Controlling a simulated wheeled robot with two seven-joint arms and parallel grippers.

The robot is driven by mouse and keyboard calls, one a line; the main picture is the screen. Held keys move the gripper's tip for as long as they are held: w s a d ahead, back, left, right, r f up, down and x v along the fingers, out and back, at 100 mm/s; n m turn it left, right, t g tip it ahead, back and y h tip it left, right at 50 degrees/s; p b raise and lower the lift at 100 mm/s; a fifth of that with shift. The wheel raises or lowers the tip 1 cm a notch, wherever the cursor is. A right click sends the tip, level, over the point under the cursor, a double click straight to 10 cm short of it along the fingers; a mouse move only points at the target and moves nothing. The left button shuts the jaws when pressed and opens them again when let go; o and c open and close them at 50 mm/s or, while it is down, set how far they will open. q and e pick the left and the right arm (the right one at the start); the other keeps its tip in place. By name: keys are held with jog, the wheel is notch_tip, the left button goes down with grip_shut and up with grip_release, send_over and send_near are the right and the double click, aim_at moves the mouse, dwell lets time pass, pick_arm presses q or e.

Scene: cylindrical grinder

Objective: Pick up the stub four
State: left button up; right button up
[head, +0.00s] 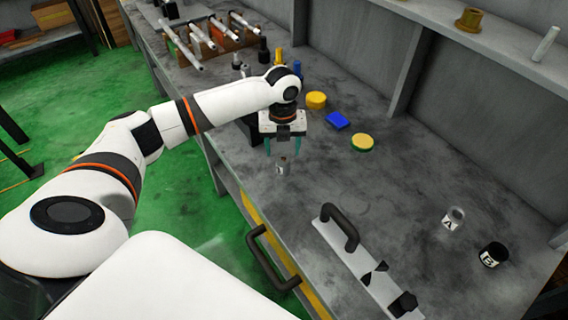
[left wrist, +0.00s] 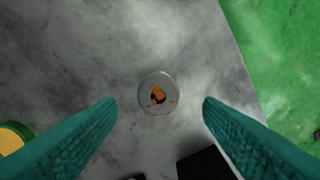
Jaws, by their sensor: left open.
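A small grey metal stub (head: 283,166) with a pale label stands upright on the grey bench; I cannot read its label for sure. My left gripper (head: 283,149) is open, pointing down just above this stub. In the left wrist view the stub's round top (left wrist: 158,92), with an orange and dark mark, lies between the teal fingertips (left wrist: 160,103), with a gap on both sides. A silvery stub (head: 454,218) and a black stub (head: 494,255), both with marked white labels, stand at the right of the bench. My right gripper is not in view.
A rack of rods (head: 208,38) stands at the back left. A plate with a dark handle (head: 341,226) lies in front. The middle of the bench is clear.

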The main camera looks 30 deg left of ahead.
aim_at(284, 158)
pick_arm(q)
jog(key=shift+s+d+f+p, duration=0.15)
jog(key=shift+f+p, duration=0.2)
jog(key=shift+f, duration=0.6)
notch_tip(284, 158, down, 2)
jog(key=shift+f, duration=0.7)
jog(key=c, duration=1.2)
jog(key=shift+r, duration=0.1)
grip_shut()
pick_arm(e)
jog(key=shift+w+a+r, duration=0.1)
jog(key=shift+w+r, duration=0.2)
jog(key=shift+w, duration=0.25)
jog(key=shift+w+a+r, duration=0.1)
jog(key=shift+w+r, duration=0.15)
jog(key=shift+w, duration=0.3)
